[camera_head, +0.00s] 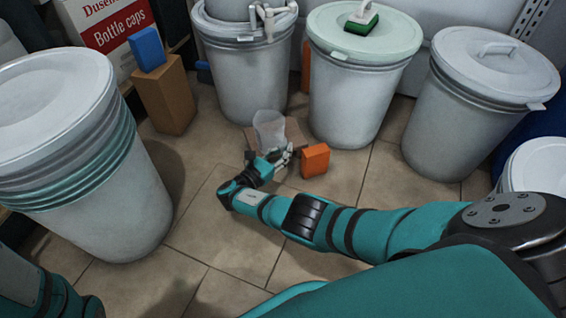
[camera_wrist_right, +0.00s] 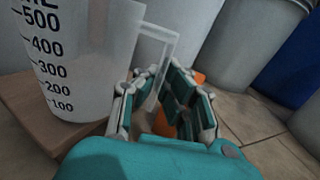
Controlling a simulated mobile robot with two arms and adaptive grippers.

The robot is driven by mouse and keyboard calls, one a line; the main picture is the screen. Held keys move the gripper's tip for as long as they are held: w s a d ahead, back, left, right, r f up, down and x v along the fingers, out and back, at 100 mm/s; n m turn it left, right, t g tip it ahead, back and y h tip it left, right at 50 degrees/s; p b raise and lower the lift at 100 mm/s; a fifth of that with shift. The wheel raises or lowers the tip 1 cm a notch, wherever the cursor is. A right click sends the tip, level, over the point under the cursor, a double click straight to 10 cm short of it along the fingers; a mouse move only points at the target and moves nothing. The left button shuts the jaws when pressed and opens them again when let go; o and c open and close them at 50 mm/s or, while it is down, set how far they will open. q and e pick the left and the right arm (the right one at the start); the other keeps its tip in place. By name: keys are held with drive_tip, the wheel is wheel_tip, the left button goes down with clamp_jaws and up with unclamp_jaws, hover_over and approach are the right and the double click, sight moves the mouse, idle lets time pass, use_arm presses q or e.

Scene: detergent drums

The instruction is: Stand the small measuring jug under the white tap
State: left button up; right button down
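The small measuring jug (camera_head: 269,128) is clear plastic and stands upright on a low brown board (camera_head: 297,132) in front of the drum with the white tap (camera_head: 271,18). In the right wrist view the jug (camera_wrist_right: 85,60) shows printed marks up to 500, and its handle (camera_wrist_right: 159,32) points towards my right gripper (camera_wrist_right: 162,78). The right gripper's fingers are apart, with the lower handle between them; I see no firm contact. In the head view the right gripper (camera_head: 282,155) is low, just in front of the jug. My left gripper is out of view.
An orange block (camera_head: 315,160) stands close right of my right gripper. Lidded drums stand at left (camera_head: 85,190), centre (camera_head: 350,100) and right (camera_head: 465,110). A brown block (camera_head: 167,97) carries a blue block (camera_head: 147,48). The tiled floor (camera_head: 215,245) in front is clear.

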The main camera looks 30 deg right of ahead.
drive_tip(key=shift+w+d+f+b, duration=0.1)
drive_tip(key=shift+w+d+b, duration=1)
drive_tip(key=shift+w+b, duration=0.25)
drive_tip(key=shift+w+d+f+b, duration=0.1)
drive_tip(key=shift+w+d+b, duration=1)
drive_tip(key=shift+w, duration=0.3)
drive_tip(key=shift+f+b, duration=0.3)
drive_tip(key=shift+f, duration=0.15)
drive_tip(key=shift+r, duration=0.1)
drive_tip(key=c, duration=1.7)
unclamp_jaws()
